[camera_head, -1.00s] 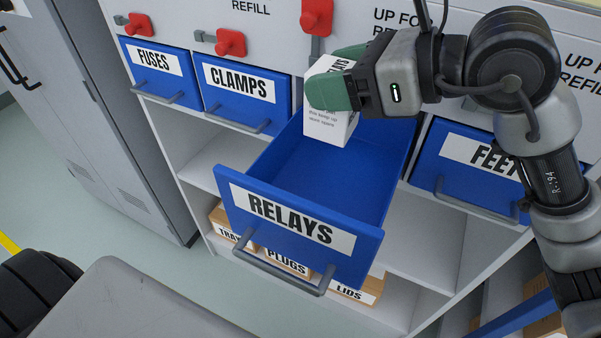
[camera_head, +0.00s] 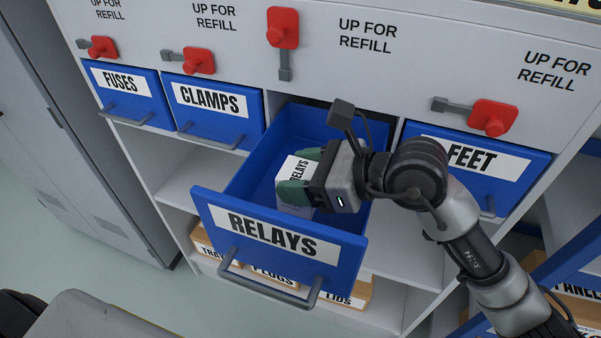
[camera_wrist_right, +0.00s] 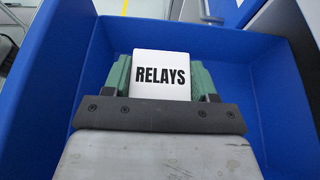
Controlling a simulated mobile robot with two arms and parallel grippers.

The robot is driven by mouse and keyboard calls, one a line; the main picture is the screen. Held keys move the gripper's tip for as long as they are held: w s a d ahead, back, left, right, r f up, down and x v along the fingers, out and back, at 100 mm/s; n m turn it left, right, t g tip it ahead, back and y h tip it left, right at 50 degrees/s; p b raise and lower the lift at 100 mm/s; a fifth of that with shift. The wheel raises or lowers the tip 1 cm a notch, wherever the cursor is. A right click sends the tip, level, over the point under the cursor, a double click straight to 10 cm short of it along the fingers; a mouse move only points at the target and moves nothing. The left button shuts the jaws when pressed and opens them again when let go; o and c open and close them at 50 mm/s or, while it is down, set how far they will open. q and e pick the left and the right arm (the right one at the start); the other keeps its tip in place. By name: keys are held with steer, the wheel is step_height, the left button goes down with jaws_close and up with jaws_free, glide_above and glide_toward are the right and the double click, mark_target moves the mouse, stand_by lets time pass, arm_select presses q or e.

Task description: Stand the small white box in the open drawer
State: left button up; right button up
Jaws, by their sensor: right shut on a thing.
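The small white box (camera_head: 294,175) is marked RELAYS and is inside the open drawer, seen in the head view. In the right wrist view the box (camera_wrist_right: 160,76) shows its RELAYS face between green fingers. My right gripper (camera_head: 298,184) is shut on the box. The open blue drawer (camera_head: 205,205) is labelled RELAYS and is pulled out from the cabinet. Its blue walls (camera_wrist_right: 65,75) surround the gripper in the right wrist view. The box's lower end is hidden, so I cannot tell whether it touches the drawer floor. My left gripper is not in view.
Closed blue drawers FUSES (camera_head: 128,95), CLAMPS (camera_head: 215,110) and FEET (camera_head: 475,165) flank the open one. Cardboard boxes (camera_head: 200,243) stand on the shelf below. A grey locker (camera_head: 70,130) is at the left.

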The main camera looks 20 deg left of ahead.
steer(key=shift+f, duration=0.3)
steer(key=shift+f+b, duration=0.55)
steer(key=shift+b, duration=0.05)
steer(key=shift+f, duration=0.1)
steer(key=o, duration=1)
